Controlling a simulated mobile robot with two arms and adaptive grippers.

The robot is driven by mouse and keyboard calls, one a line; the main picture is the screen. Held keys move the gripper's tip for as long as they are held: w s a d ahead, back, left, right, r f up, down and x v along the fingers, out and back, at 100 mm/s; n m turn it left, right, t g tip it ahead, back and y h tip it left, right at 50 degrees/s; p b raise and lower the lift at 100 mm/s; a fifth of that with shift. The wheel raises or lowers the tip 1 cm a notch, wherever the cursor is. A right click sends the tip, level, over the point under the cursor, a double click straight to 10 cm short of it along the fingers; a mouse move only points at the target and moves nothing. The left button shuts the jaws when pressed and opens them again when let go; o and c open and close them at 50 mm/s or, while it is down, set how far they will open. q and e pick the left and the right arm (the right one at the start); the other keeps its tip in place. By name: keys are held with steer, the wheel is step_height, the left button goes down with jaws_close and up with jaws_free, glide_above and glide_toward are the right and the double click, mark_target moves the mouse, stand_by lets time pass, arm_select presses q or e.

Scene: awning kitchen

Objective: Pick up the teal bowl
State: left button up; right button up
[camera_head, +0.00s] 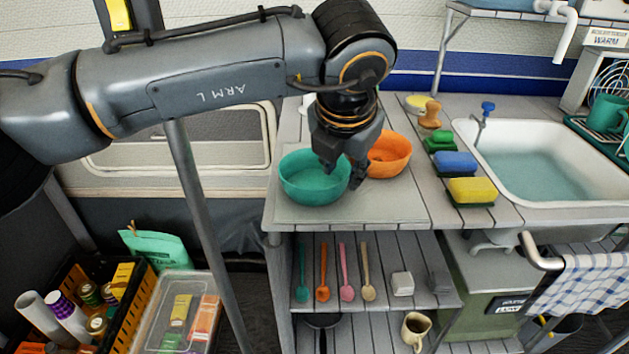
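The teal bowl (312,188) stands upright on a pale board at the left end of the grey plank counter. My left gripper (343,178) points down over the bowl's right side, fingers around the rim area nearest the orange bowl. One finger is in front of the bowl's inside and the other is just right of its rim. The fingers look spread apart. I cannot tell whether they touch the bowl. My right gripper is not in view.
An orange bowl (390,154) sits close behind and right of the gripper. A lower shelf holds several spoons (345,272). A crate (125,310) stands at lower left.

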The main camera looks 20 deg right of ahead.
mark_target(342, 183)
arm_select(q)
steer(key=x, duration=0.5)
steer(key=shift+d, duration=0.1)
steer(key=shift+f, duration=0.15)
steer(key=shift+c, duration=0.6)
jaws_close()
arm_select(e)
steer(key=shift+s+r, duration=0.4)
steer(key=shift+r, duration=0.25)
